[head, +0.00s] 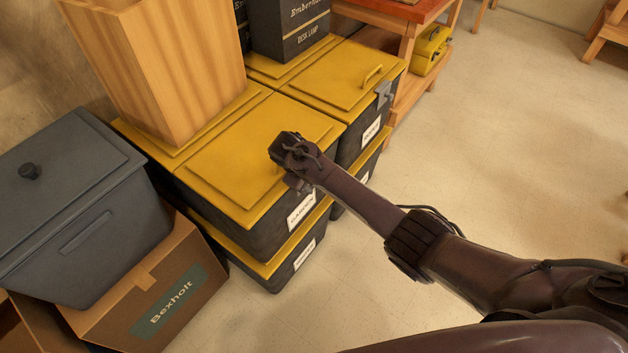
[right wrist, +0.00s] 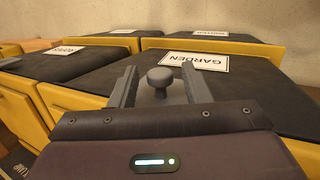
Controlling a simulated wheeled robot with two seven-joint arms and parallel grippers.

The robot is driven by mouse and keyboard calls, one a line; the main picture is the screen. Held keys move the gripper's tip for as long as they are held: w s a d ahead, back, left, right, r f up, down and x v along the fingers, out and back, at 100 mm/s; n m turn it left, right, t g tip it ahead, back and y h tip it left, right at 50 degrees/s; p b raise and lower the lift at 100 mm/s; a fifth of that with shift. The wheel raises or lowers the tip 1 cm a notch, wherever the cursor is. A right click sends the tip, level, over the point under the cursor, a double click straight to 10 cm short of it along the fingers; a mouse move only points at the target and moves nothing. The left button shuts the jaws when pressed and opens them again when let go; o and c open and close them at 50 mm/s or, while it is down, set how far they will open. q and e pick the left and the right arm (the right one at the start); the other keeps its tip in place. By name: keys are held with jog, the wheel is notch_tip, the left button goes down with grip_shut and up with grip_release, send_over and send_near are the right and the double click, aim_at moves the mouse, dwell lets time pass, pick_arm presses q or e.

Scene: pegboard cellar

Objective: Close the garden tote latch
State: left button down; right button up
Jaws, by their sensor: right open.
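The garden tote is a dark box with a yellow lid (head: 235,165) and a white GARDEN label (head: 301,209); its lid lies flat. In the right wrist view the label (right wrist: 197,62) appears upside down. My right gripper (head: 284,163) is at the front edge of this lid and covers the latch area in the head view. In the right wrist view its two fingers are open, with a grey knob-like part (right wrist: 160,76), apparently of the latch, between them. I cannot tell whether they touch it. My left gripper is not in view.
A neighbouring yellow-lidded tote (head: 335,75) has a grey latch (head: 383,94). A grey bin (head: 70,210) sits on a Bexholt carton (head: 155,290) at left.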

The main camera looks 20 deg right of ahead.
jog(key=v, duration=0.6)
jog(key=shift+r, duration=0.2)
jog(key=shift+s+a+f, duration=0.1)
jog(key=shift+s+a, duration=0.05)
jog(key=shift+s, duration=0.05)
